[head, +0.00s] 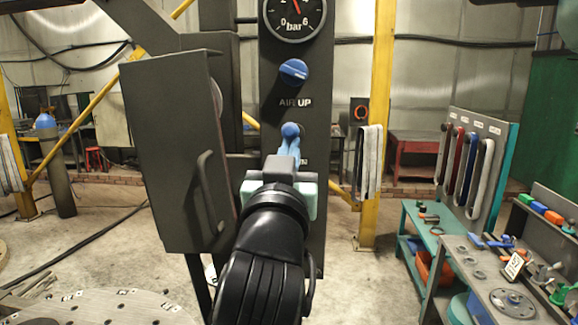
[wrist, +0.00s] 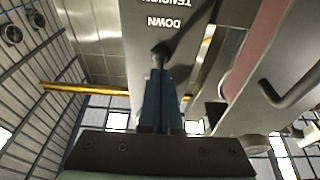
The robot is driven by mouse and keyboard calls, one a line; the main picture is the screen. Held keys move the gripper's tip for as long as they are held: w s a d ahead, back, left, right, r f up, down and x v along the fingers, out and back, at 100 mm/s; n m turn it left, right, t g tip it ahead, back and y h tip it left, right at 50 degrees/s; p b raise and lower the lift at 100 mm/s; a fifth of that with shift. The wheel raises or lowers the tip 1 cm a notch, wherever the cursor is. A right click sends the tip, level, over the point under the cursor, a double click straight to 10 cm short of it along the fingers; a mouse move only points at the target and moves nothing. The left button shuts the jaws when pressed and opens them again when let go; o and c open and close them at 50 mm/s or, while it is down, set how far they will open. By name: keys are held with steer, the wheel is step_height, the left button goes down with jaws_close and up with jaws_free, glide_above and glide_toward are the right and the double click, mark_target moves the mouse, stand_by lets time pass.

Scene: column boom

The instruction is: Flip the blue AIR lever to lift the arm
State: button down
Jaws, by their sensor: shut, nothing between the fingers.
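The dark column (head: 268,100) carries the label AIR UP and, lower down, a label mostly hidden by my gripper. The lever's blue ball end (head: 290,130) shows just below AIR UP. In the wrist view the lever end (wrist: 160,49) looks dark, near an upside-down DOWN label. My gripper (head: 289,150) is shut and empty, right at the lever. Its dark blue fingers also show in the wrist view (wrist: 160,82), their tips very close to the lever end. I cannot tell whether they touch it. The lower part of the lever is hidden by the fingers.
A blue knob (head: 293,71) and a bar gauge (head: 296,14) sit above on the column. A grey cabinet panel with a handle (head: 175,150) stands close on the left. A yellow post (head: 377,120) with hanging straps is to the right. Workbenches (head: 480,265) stand far right.

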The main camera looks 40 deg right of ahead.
steer(key=shift+r, duration=0.3)
steer(key=s+a+f+b, duration=0.2)
steer(key=f+b, duration=0.1)
steer(key=shift+a+f, duration=0.15)
stand_by(0.3)
steer(key=shift+a, duration=0.1)
steer(key=s+a+b, duration=0.1)
steer(key=s+a, duration=0.3)
steer(key=a, duration=0.1)
steer(key=shift+s+b, duration=0.25)
steer(key=shift+b, duration=0.15)
stand_by(0.6)
